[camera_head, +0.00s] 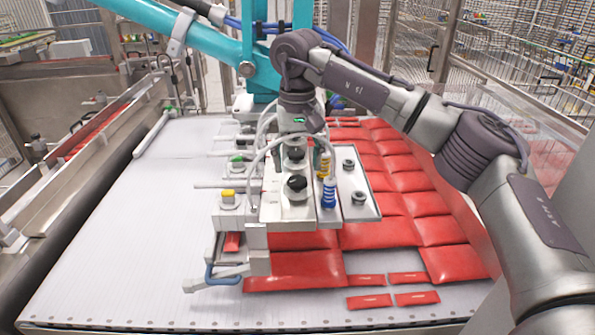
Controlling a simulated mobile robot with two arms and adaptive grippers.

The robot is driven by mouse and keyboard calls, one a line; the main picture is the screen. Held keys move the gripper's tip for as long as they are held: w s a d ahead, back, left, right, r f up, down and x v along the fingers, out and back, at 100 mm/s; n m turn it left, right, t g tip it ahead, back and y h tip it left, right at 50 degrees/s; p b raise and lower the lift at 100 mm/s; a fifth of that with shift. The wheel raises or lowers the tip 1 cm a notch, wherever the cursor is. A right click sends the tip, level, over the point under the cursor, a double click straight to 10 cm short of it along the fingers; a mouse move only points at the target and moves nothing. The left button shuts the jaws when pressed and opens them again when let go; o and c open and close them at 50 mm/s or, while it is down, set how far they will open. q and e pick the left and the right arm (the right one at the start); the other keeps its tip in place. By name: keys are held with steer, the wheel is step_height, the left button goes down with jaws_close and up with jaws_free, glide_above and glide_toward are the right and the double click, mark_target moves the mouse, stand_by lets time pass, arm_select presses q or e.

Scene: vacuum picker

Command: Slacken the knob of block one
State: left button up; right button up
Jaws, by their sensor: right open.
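The vacuum picker head (290,205) is a pale metal assembly with plates and blocks, hanging over red packets. A dark round knob (296,184) tops a light block near its front. A second dark knob (296,153) sits just behind it. I cannot tell which of these blocks is block one. My right gripper (298,132) points down from above, over the rear knob. It is open; its fingertips are small and partly lost among the fittings, so contact with the knob cannot be told. My left gripper is not in view.
Red packets (455,263) cover the right of the pale conveyor (110,245); its left side is clear. A teal arm (165,22) and blue hoses stand behind the head. Yellow (228,196) and blue (328,192) fittings flank the knobs. Wire cages stand at the back right.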

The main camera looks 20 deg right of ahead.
mark_target(297, 179)
step_height(297, 179, up, 9)
steer(key=shift+f, duration=0.2)
stand_by(0.5)
